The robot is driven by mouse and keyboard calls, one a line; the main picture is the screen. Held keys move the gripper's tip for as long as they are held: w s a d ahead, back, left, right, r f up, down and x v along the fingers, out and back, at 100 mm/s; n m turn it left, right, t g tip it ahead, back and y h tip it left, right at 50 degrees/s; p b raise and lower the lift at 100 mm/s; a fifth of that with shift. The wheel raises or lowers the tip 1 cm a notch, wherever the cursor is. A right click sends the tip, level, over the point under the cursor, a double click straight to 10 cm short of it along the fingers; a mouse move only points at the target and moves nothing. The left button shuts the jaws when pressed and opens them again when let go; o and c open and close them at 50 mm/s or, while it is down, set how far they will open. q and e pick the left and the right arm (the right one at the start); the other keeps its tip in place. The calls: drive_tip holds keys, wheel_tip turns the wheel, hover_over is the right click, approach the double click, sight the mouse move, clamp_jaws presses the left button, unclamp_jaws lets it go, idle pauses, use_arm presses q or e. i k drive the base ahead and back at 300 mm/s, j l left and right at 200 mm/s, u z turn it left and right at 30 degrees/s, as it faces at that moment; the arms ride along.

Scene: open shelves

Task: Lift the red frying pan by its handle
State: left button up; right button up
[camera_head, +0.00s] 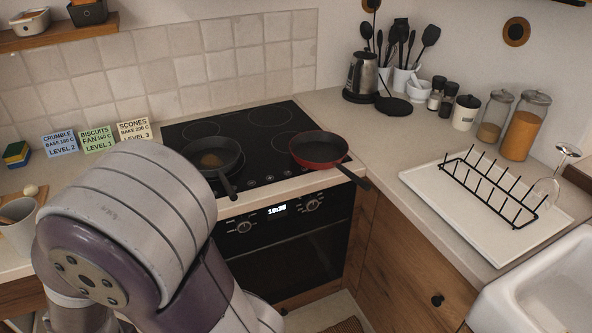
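The red frying pan (318,164) sits on the front right part of the black hob (240,118). Its outside is red and its inside is dark. Its dark handle (352,178) points toward the lower right and reaches out over the counter's front edge. A second, black pan (212,173) with something brown in it sits to its left on the hob, its handle toward the front. My large grey and purple arm fills the lower left and is apart from the red pan. Neither of my grippers shows in this view.
An oven (290,240) is below the hob. A kettle (363,75), utensils and jars (524,126) stand along the back right. A white drying tray (425,186) with a black rack lies on the right counter. Recipe cards (97,139) lean at the left wall.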

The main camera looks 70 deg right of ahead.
sight(316, 150)
drive_tip(key=k+j+z, duration=0.1)
drive_tip(key=z, duration=2.55)
drive_tip(key=l, duration=0.1)
